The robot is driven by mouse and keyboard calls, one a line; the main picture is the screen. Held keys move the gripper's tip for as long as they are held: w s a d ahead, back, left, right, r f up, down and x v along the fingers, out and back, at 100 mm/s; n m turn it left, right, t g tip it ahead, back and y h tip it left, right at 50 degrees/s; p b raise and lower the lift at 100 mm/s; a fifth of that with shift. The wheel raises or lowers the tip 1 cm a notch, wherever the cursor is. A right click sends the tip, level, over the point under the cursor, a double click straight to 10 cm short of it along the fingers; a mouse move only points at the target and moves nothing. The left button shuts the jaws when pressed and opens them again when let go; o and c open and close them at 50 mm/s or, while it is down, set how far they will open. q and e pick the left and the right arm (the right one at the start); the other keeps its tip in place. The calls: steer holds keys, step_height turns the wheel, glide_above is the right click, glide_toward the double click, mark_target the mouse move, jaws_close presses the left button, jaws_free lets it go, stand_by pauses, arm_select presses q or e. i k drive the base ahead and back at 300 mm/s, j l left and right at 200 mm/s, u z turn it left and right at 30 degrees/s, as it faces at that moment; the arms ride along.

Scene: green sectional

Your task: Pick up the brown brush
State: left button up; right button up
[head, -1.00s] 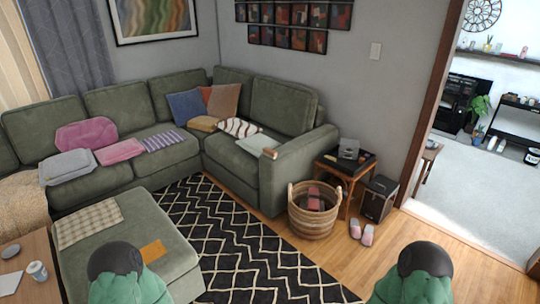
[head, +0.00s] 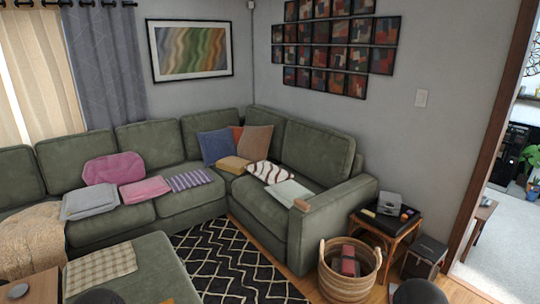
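I cannot make out a brown brush for certain. Neither of my grippers is in view; only dark rounded parts of my own arms show at the bottom edge.
The green sectional (head: 180,232) fills the left and middle. A patterned rug (head: 222,262) covers the floor in front. A doorway opens at right.

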mark_target(299, 204)
steer(key=i, duration=1.3)
steer(key=i+j+z, duration=0.1)
steer(key=i, duration=1.2)
steer(key=i+j, duration=0.1)
steer(key=i, duration=1.25)
steer(key=z, duration=2.2)
